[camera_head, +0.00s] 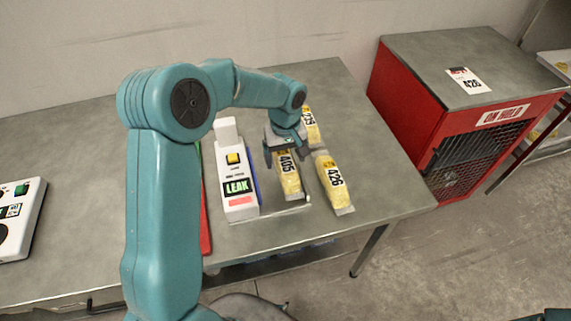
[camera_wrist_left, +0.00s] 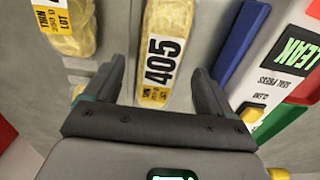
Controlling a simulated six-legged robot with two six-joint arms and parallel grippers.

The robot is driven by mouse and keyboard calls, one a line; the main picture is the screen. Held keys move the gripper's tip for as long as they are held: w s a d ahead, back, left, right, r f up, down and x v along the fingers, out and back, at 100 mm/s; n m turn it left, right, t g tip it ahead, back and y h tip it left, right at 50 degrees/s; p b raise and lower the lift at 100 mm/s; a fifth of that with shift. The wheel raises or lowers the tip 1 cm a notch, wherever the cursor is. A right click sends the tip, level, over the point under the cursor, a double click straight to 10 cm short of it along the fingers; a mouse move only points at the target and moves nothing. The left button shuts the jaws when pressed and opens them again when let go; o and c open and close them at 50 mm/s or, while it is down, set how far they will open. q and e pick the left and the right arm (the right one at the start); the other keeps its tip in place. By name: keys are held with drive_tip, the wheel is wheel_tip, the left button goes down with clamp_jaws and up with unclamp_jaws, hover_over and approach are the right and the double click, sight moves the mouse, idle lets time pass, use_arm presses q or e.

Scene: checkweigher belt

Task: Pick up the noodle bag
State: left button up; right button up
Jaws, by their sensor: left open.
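Several yellow noodle bags with white number labels lie on the metal table. Bag 405 (camera_head: 289,178) lies beside the leak tester, bag 426 (camera_head: 334,183) lies to its right, and another bag (camera_head: 312,128) lies behind, partly hidden by my gripper. My left gripper (camera_head: 285,153) is open over the far end of bag 405. In the left wrist view, bag 405 (camera_wrist_left: 163,50) lies between and beyond the two open fingers (camera_wrist_left: 157,75), with nothing held. Another noodle bag (camera_wrist_left: 67,28) lies to the left there. My right gripper is not in view.
The white leak tester (camera_head: 237,180), with a lit LEAK sign, stands close left of bag 405. A red cage box (camera_head: 410,90) marked ON HOLD stands right of the table. A white control panel (camera_head: 18,222) sits at far left.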

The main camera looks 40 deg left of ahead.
use_arm(q)
drive_tip(key=shift+w+f, duration=0.15)
drive_tip(key=shift+f, duration=0.2)
drive_tip(key=shift+a, duration=0.1)
drive_tip(key=shift+s+r, duration=0.1)
drive_tip(key=shift+s, duration=0.1)
drive_tip(key=c, duration=0.4)
drive_tip(key=shift+w, duration=0.1)
drive_tip(key=c, duration=1)
